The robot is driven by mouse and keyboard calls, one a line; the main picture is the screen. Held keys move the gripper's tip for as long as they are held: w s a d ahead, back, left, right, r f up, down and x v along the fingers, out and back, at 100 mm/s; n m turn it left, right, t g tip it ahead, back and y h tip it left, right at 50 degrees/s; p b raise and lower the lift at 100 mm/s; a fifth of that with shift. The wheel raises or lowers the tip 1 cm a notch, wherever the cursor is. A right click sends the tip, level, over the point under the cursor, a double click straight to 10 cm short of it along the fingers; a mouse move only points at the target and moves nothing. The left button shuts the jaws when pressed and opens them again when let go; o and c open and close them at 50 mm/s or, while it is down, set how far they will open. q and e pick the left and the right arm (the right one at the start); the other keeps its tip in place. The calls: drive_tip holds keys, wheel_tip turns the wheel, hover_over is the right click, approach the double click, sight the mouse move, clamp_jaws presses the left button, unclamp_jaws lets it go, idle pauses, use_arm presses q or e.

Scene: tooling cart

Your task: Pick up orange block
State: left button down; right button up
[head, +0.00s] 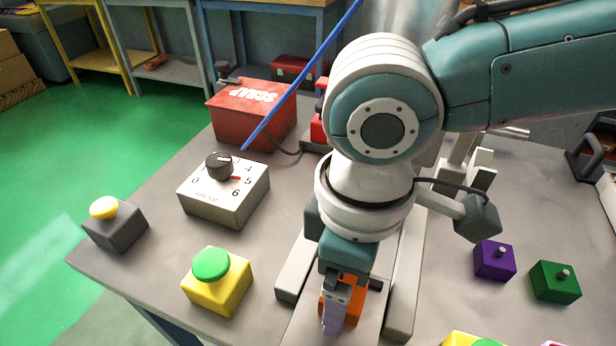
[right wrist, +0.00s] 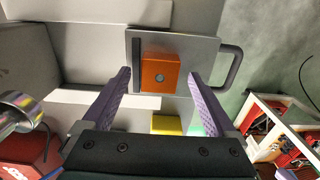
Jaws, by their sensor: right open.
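The orange block (right wrist: 160,66), with a small grey peg, sits on a grey plate (right wrist: 203,52) with a dark handle in the right wrist view. My right gripper (right wrist: 160,74) is open, its two purple fingers on either side of the block in that picture with gaps between. Whether the fingers reach down to its level is unclear. In the head view the right gripper (head: 335,308) points down, and the orange block (head: 353,303) shows partly behind it. My left gripper is out of view.
Purple (head: 494,261) and green (head: 554,282) pegged blocks stand to the right. A dial box (head: 223,199), a yellow box with green button (head: 217,285), a grey box with yellow button (head: 115,226) and a red scrap bin (head: 252,112) stand left. Pale rails flank the block.

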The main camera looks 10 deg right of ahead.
drive_tip(key=shift+f, duration=0.35)
drive_tip(key=shift+c, duration=0.4)
clamp_jaws()
